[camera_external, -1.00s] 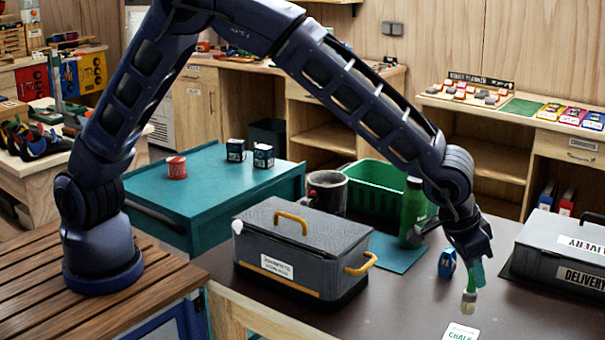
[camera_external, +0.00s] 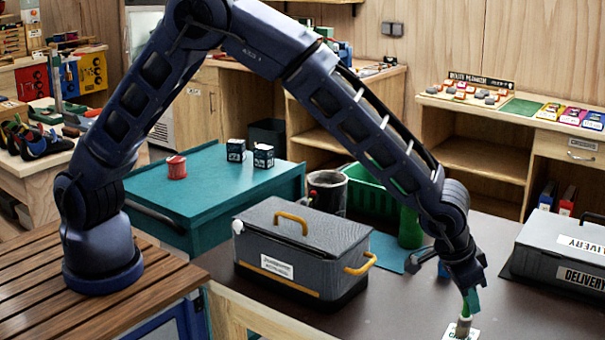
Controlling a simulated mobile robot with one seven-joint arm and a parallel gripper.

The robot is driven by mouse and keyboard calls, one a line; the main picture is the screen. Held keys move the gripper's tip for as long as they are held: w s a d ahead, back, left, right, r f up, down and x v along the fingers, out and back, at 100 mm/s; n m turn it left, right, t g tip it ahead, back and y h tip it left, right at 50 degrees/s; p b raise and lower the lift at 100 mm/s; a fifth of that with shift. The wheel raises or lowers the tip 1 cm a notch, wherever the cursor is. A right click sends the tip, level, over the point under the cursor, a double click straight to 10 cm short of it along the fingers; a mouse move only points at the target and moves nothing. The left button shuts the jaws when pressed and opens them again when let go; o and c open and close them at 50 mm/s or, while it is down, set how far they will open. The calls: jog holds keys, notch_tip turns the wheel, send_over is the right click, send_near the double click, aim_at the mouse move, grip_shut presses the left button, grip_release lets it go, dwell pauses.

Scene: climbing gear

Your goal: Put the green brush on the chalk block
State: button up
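The green brush (camera_external: 466,318) hangs upright from my gripper (camera_external: 468,290), bristle end down. My gripper is shut on its green handle. The white chalk block (camera_external: 472,337) lies on the dark table near the bottom edge of the picture, partly hidden by the brush. The brush's lower end overlaps the block in the picture; I cannot tell whether it touches it.
A grey lidded box (camera_external: 300,250) with yellow handles stands left of my gripper. A green bottle (camera_external: 410,228) and a green crate (camera_external: 372,195) are behind the arm. A grey delivery case (camera_external: 560,255) stands at the right. The table between case and gripper is clear.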

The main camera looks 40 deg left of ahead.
jog(key=o, duration=0.4)
jog(key=shift+r, duration=0.1)
jog(key=v, duration=1.2)
jog(key=w+a+r+n, duration=0.1)
jog(key=w+a+r, duration=0.5)
jog(key=a, duration=0.4)
jog(key=w+a+r+n, duration=0.2)
jog(key=w+a+r, duration=0.2)
jog(key=w+a, duration=0.5)
jog(key=w+a+r+n+y, duration=0.1)
jog(key=a+r, duration=0.2)
jog(key=a, duration=0.8)
jog(key=w+a+r+n, duration=0.15)
jog(key=a+r, duration=0.25)
jog(key=a, duration=0.7)
jog(key=s+a+r+n+t, duration=0.1)
jog(key=s+a, duration=0.2)
jog(key=a, duration=0.7)
jog(key=s+a+r, duration=0.2)
jog(key=s+a, duration=0.1)
jog(key=a, duration=0.8)
jog(key=s+a+f+n+y, duration=0.2)
jog(key=s+a+f, duration=0.1)
jog(key=s+a, duration=0.8)
jog(key=shift+s+a, duration=0.4)
jog(key=shift+s, duration=0.55)
